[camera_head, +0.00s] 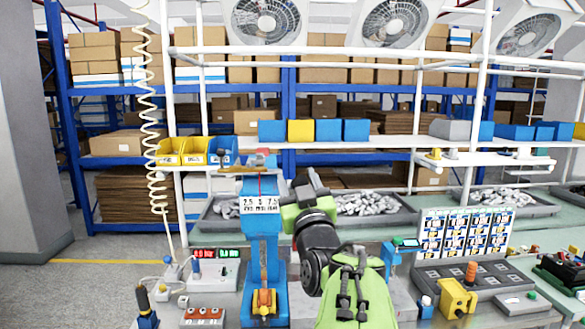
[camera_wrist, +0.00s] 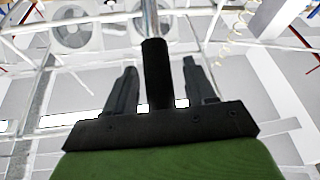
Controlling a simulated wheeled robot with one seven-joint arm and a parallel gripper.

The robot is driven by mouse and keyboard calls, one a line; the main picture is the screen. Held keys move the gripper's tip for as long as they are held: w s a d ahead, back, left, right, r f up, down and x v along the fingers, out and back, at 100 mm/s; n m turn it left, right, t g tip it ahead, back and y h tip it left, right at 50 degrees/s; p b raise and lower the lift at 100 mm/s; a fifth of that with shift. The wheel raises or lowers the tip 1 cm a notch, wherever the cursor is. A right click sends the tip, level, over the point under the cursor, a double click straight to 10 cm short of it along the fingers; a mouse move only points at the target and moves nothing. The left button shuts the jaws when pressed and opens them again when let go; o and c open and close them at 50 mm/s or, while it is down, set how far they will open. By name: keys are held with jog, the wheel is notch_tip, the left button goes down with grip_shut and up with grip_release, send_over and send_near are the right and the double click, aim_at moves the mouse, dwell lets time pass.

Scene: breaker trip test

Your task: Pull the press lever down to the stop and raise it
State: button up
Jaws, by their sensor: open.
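The blue press (camera_head: 262,245) stands upright on the bench, left of my arm in the head view, with a white number label on its upper part. In the wrist view, the press lever shows as a black grip (camera_wrist: 157,75) on a bare metal rod. My gripper (camera_wrist: 159,66) is open, with one dark finger on each side of the grip. A gap shows between the grip and each finger, so neither finger appears to touch it. The grip's lower end is hidden behind my gripper's dark body. In the head view, my arm blocks a clear sight of the lever.
A box with red and green displays (camera_head: 217,268) stands left of the press. A yellow block (camera_head: 457,298) and a grey panel (camera_head: 470,277) lie to the right. Grey trays of metal parts (camera_head: 375,205) sit behind. White frame posts (camera_head: 420,100) rise around the bench.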

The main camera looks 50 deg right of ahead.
jog(key=shift+s+a+r, duration=0.1)
jog(key=shift+s+a, duration=0.15)
jog(key=shift+s, duration=0.1)
jog(key=shift+c, duration=0.5)
jog(key=shift+w+d, duration=0.1)
grip_shut()
